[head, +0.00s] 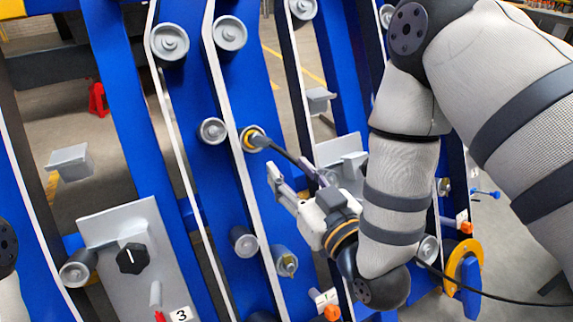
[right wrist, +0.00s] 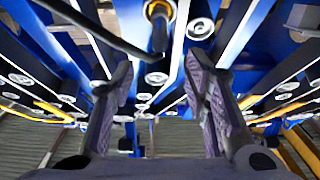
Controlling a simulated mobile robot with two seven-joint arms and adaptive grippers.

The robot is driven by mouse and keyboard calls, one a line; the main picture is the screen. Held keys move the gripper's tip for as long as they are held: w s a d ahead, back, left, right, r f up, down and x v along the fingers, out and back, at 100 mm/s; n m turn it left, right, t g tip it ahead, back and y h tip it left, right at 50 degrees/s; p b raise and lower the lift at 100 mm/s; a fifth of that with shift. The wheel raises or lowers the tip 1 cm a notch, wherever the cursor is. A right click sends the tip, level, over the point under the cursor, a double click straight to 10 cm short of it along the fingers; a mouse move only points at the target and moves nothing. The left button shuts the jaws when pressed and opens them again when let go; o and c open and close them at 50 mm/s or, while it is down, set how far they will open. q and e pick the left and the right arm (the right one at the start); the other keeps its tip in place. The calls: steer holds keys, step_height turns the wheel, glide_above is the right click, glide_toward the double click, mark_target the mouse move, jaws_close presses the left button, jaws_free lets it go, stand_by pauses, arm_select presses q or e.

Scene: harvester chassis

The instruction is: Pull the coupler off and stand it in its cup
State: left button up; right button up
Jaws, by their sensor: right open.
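The coupler (head: 259,141) is a dark fitting on the end of a black hose, seated at a yellow-ringed port on a blue upright. In the right wrist view the coupler (right wrist: 159,34) hangs below the yellow ring at the top middle. My right gripper (head: 288,173) is open and empty, a little below and right of the coupler, not touching it. Its two fingers (right wrist: 160,78) stand apart in the wrist view, with the coupler beyond and above the gap. I cannot tell which thing is the cup. My left gripper is out of view.
Blue uprights carry several grey rollers (head: 170,42). A grey panel (head: 118,225) with a black knob (head: 132,258) is at lower left. Grey brackets (head: 70,162) stick out.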

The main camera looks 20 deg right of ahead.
mark_target(269, 147)
steer(key=w, duration=0.3)
steer(key=w+a, duration=0.1)
steer(key=w, duration=0.3)
steer(key=w+a+b, duration=0.1)
steer(key=w, duration=0.3)
steer(key=shift+w+a, duration=0.1)
steer(key=shift+w, duration=0.1)
jaws_close()
